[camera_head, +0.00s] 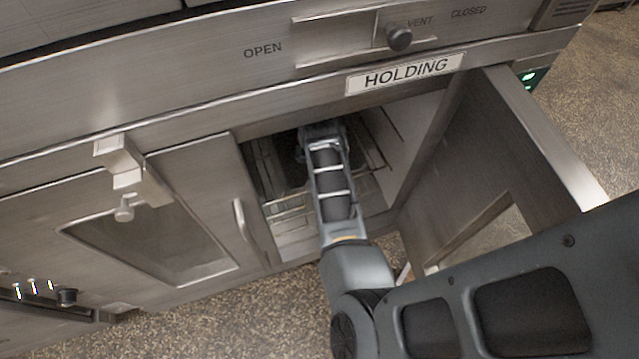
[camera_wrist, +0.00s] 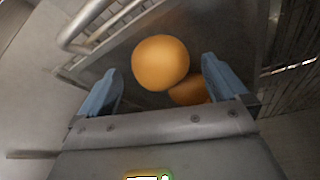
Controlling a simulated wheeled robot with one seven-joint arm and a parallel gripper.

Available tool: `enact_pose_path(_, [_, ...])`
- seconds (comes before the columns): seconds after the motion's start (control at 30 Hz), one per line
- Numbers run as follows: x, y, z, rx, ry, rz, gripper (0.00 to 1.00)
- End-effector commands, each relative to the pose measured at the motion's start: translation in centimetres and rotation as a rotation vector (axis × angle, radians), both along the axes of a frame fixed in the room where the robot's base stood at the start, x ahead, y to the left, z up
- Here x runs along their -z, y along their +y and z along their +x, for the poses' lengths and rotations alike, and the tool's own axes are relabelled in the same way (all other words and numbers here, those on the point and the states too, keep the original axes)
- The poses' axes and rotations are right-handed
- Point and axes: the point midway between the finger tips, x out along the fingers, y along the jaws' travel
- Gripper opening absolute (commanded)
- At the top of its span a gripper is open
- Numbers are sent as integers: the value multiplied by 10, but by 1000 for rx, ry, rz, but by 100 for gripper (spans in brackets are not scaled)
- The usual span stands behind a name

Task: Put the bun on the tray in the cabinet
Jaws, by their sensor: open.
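My gripper (camera_wrist: 160,78) is open inside the cabinet, with one blue finger on each side of the view. A round golden bun (camera_wrist: 161,60) shows between and just beyond the fingertips. I cannot tell whether either finger touches it. A second bun (camera_wrist: 188,91) is partly hidden behind the first and by the right finger. Both appear over a dark flat tray (camera_wrist: 235,38). In the head view my arm reaches into the open cabinet (camera_head: 400,135) under the HOLDING label, and its end hides the buns.
The cabinet's right door (camera_head: 520,140) stands open beside my arm. The left door (camera_head: 150,215), with a window and handle, is shut. Metal rack rails (camera_wrist: 90,35) run close to the left finger. A slider knob (camera_head: 399,37) sits above the opening.

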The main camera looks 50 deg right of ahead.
Motion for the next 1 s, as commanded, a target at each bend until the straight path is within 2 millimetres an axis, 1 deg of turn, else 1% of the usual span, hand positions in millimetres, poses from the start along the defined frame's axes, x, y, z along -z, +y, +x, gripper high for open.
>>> enact_pose_path(0.03, [-12, 4, -1, -4, -2, -1, 100])
enact_pose_path(0.17, [-36, 12, -6, -4, -2, -2, 100])
enact_pose_path(0.2, [-30, 17, -8, -4, -1, 1, 100])
enact_pose_path(0.23, [-30, 20, -10, -4, -1, 1, 100])
enact_pose_path(0.43, [-30, 38, -23, -4, 0, 1, 100])
enact_pose_path(0.67, [-29, 65, -40, -3, 1, 1, 100])
enact_pose_path(0.7, [-29, 72, -43, -3, -1, 3, 100])
enact_pose_path(0.8, [-29, 84, -52, -3, -1, 3, 100])
enact_pose_path(1.0, [-29, 104, -65, 0, 0, 1, 100])
